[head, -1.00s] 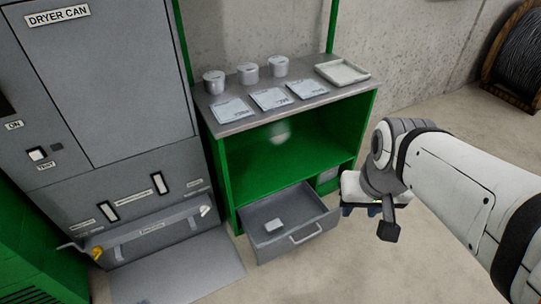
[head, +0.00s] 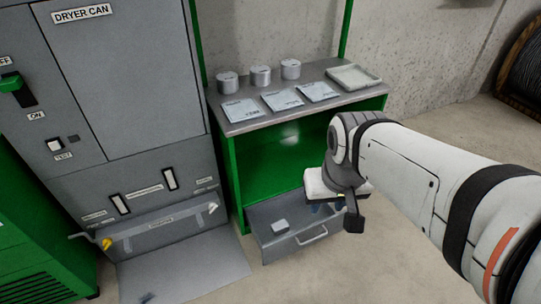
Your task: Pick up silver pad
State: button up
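A small light grey pad (head: 280,226), which looks like the silver pad, lies in the open grey drawer (head: 262,214) at the bottom of the green cabinet. My gripper (head: 326,208) is over the right part of the drawer, to the right of the pad and apart from it. Its blue fingertips point down and are partly hidden by my wrist, so I cannot tell how far apart they are. My arm covers the right end of the drawer.
The cabinet's worktop (head: 240,126) holds several lidded cans, labelled sheets and a white tray (head: 353,77). A grey dryer cabinet (head: 130,110) stands at the left, with a lower flap beside the drawer. The drawer handle (head: 312,236) sticks out in front. Floor in front is clear.

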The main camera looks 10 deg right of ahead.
aim_at(282, 227)
jog(key=z, duration=0.05)
jog(key=i, duration=0.95)
jog(key=u, duration=0.1)
